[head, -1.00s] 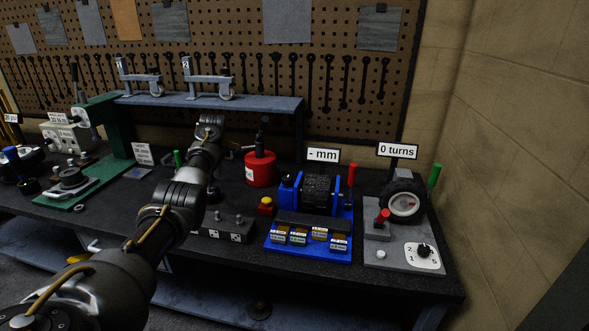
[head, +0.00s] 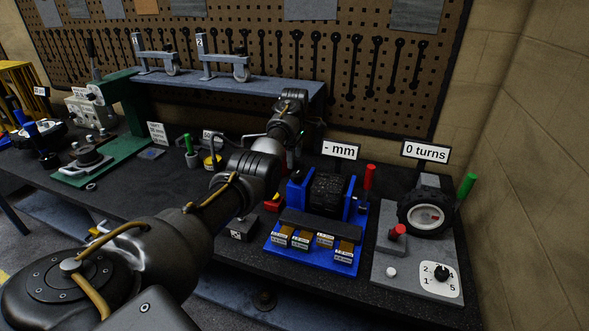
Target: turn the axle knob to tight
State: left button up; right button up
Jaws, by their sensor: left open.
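My left arm reaches in from the lower left. Its gripper (head: 293,150) points down beside the blue fixture (head: 318,259), mostly hidden by my own forearm and wrist; it is open, and I see nothing held. The blue fixture carries a black roller (head: 329,194), a red upright handle (head: 369,178) and a sign reading "- mm" (head: 341,150). Right of it, a grey plate (head: 402,268) carries a black wheel (head: 424,214) under a "0 turns" sign (head: 426,151). A black numbered dial knob (head: 441,272) sits on that plate. No part is labelled axle knob. My right gripper is out of view.
Several labelled blocks line the blue fixture's front. A green press (head: 123,156) stands left. The wall closes the right side.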

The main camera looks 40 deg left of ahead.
aim_at(295, 174)
pick_arm(q)
jog(key=f, duration=0.2)
jog(key=w+f, duration=0.1)
jog(key=f, duration=0.1)
jog(key=shift+w+p, duration=0.2)
jog(key=shift+p, duration=0.2)
jog(key=shift+s+a+f, duration=0.1)
jog(key=shift+f, duration=0.5)
jog(key=shift+s+a+f, duration=0.1)
jog(key=shift+f, duration=0.5)
jog(key=shift+s+f, duration=0.25)
jog(key=shift+f, duration=0.05)
jog(key=shift+w+d+f, duration=0.1)
jog(key=shift+w+f, duration=0.1)
jog(key=shift+w, duration=0.05)
jog(key=shift+s, duration=0.1)
jog(key=c, duration=1)
jog(key=shift+o, duration=0.2)
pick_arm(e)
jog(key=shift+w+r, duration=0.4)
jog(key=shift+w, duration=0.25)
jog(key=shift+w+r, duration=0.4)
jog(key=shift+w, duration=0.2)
